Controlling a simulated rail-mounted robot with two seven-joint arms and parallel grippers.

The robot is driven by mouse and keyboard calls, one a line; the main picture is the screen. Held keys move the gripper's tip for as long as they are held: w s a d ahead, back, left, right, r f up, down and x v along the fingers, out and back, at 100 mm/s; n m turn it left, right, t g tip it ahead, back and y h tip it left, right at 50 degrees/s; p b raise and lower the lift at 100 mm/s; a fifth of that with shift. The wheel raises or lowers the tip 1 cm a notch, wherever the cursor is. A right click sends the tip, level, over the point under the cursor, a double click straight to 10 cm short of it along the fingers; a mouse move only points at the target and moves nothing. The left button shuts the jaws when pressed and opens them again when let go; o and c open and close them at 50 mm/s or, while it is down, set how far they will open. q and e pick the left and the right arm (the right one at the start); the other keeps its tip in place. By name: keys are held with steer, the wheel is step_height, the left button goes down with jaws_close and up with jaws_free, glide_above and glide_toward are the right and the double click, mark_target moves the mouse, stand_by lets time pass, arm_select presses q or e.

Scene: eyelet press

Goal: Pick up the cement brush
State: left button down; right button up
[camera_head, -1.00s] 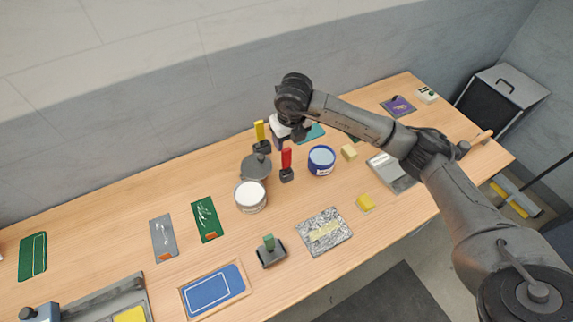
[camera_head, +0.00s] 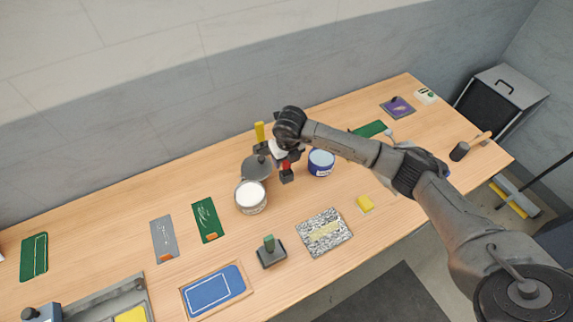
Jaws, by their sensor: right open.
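A red-handled brush (camera_head: 286,165) with a dark block-shaped head stands upright in the middle of the table. My right gripper (camera_head: 284,158) is open, just above it and around or in front of its handle; the arm hides the handle's top, and I cannot tell whether the fingers touch it. A similar yellow-handled brush (camera_head: 260,132) stands behind and to the left. No label shows which one is the cement brush. My left gripper is not in view.
A white tin (camera_head: 251,198) and a grey round pan (camera_head: 256,168) stand to the left. A blue tin (camera_head: 321,163) stands close on the right. A green-handled tool (camera_head: 270,250) and a speckled slab (camera_head: 324,232) lie in front. The wall is behind the table.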

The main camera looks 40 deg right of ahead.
steer(key=shift+c, duration=0.8)
steer(key=c, duration=0.8)
steer(key=shift+c, duration=0.2)
